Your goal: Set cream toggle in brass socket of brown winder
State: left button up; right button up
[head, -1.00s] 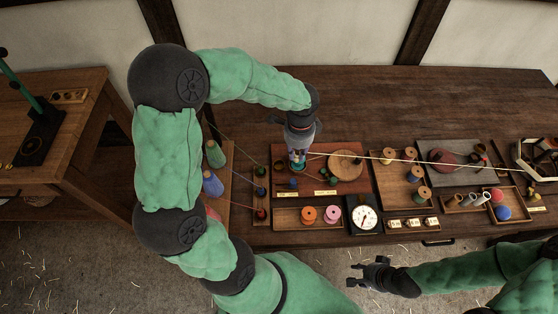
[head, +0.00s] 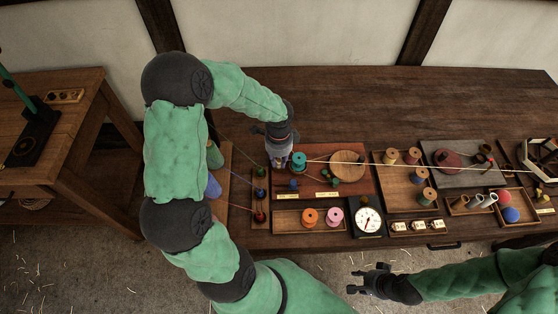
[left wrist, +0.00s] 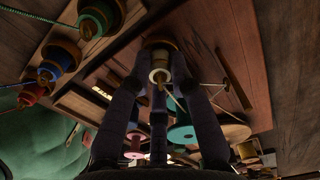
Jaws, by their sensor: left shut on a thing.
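My left gripper (head: 277,162) is low over the left end of a reddish-brown board. In the left wrist view its fingers (left wrist: 159,82) are shut on a small cream toggle (left wrist: 159,76). Just beyond the toggle is a round brown piece with a brass-coloured ring (left wrist: 160,45), which looks like the brown winder and its socket. The two nearly line up, but I cannot tell whether they touch. In the head view my gripper hides both. My right gripper (head: 368,280) is open and empty in front of the table.
A teal spool (head: 299,160) stands close right of my left gripper, with a pale cord running right from it. A round wooden disc (head: 347,165) is further right. Small coloured spools (head: 261,193) stand to the left. A dial (head: 368,220) is in front. The table's back is clear.

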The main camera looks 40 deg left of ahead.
aim_at(279, 161)
pick_arm(q)
jog(key=shift+f, duration=0.1)
jog(key=o, duration=0.9)
jog(key=shift+c, duration=0.2)
notch_tip(279, 161, up, 12)
jog(key=p, duration=0.3)
jog(key=shift+r+p, duration=0.2)
jog(key=shift+p, duration=0.2)
